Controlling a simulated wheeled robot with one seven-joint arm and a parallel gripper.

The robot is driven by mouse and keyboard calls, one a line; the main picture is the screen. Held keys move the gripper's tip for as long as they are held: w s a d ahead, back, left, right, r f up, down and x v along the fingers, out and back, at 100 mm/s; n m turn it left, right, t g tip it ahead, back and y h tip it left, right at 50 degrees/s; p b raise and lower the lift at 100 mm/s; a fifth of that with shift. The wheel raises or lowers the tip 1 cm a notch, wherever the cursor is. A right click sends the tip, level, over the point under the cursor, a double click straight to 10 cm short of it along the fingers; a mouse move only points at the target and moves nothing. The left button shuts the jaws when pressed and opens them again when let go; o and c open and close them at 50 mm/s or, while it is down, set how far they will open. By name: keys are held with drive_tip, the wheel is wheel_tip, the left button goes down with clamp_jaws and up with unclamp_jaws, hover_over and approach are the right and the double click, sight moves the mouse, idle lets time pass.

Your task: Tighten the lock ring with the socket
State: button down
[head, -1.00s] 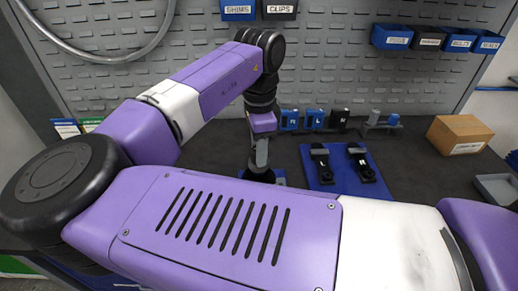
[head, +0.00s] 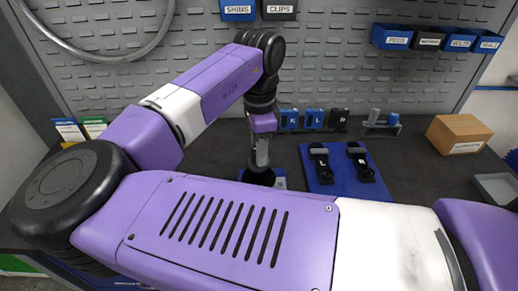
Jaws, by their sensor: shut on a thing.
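My gripper (head: 261,140) points down over the bench, left of the blue mat. It is shut on a slim grey piece, seemingly the socket (head: 261,157), though its outline is small and partly hidden. The lower end of the grey piece meets a dark round part (head: 258,177) on a blue base (head: 280,183). I cannot make out the lock ring itself, nor whether the socket is seated on it. My own forearm hides the front of this spot.
A blue mat (head: 349,187) holds two black parts marked L (head: 321,165) and R (head: 361,163). Behind stand blue and black labelled blocks (head: 314,119) and a small rack (head: 381,131). A cardboard box (head: 458,134) and grey tray (head: 496,187) are at right.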

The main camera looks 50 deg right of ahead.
drive_tip(key=shift+f, duration=0.45)
idle(0.8)
drive_tip(key=c, duration=1.5)
unclamp_jaws()
clamp_jaws()
drive_tip(key=shift+f, duration=0.1)
drive_tip(key=m, duration=0.6)
drive_tip(key=shift+s+f, duration=0.1)
